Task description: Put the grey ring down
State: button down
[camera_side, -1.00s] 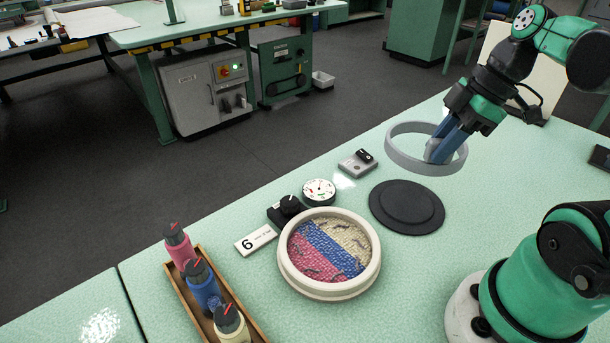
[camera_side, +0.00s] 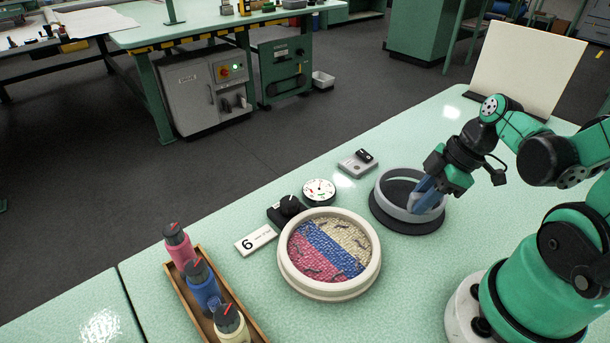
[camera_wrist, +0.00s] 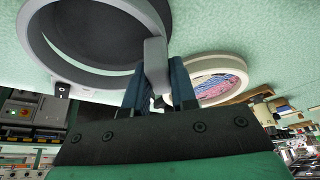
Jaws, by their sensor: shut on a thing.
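The grey ring (camera_side: 381,190) is at the round black pad (camera_side: 407,229) on the green table. It sits on or just above the pad; I cannot tell whether it touches. My gripper (camera_side: 424,198) is shut on the ring's tab at the ring's right side. In the wrist view the blue fingers (camera_wrist: 158,88) close on the grey tab (camera_wrist: 155,62), and the ring (camera_wrist: 32,35) spreads to the upper left around the dark pad.
A cream hoop (camera_side: 288,277) with a striped tufted cloth is left of the pad. A dial gauge (camera_side: 318,191), a black knob (camera_side: 290,205), a small switch box (camera_side: 357,164) and a number 6 card (camera_side: 256,240) lie near. A wooden tray (camera_side: 178,284) holds three bottles.

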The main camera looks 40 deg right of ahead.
jog(key=shift+f, duration=0.75)
jog(key=c, duration=0.7)
grip_release()
jog(key=shift+r, duration=0.1)
